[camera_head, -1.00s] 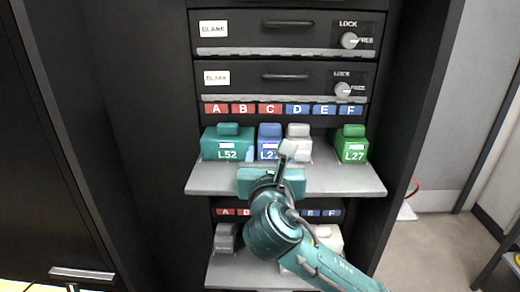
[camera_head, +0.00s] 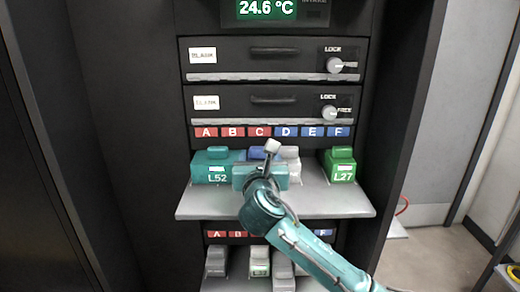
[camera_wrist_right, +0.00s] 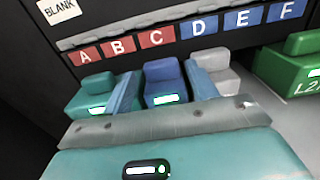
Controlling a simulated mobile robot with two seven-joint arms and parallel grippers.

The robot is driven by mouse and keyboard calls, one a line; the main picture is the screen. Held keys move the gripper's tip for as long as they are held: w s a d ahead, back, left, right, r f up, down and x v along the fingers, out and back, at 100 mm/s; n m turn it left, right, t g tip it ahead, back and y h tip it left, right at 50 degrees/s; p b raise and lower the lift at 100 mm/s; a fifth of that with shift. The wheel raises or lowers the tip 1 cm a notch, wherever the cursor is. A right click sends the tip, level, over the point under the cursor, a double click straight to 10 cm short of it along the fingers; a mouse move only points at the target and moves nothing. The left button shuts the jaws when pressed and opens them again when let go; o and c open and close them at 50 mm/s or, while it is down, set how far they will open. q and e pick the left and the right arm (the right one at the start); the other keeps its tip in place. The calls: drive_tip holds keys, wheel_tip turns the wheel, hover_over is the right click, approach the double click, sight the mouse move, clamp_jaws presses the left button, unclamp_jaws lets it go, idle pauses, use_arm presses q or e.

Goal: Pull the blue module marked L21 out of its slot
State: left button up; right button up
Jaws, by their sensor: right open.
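The blue module shows in the right wrist view (camera_wrist_right: 164,78) under the C and D tags, and its top shows in the head view (camera_head: 257,153). Its marking is not readable now. It sits in the row between the teal L52 module (camera_head: 211,168) and a white-grey module (camera_head: 291,155). My right gripper (camera_head: 260,177) is in front of the blue module and hides most of it in the head view. In the right wrist view its two fingers (camera_wrist_right: 164,92) are apart, one on each side of the blue module, without visible closing on it. My left gripper is not in view.
A green L27 module (camera_head: 341,166) stands at the right of the row. A grey shelf (camera_head: 330,203) juts out below. Blank drawers with lock knobs (camera_head: 335,65) are above. A lower row holds several modules (camera_head: 260,262). The teal and white neighbours stand close to the fingers.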

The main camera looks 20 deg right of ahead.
sight(260, 150)
drive_tip(key=shift+x, duration=1.85)
drive_tip(key=c, duration=0.9)
drive_tip(key=shift+s, duration=0.1)
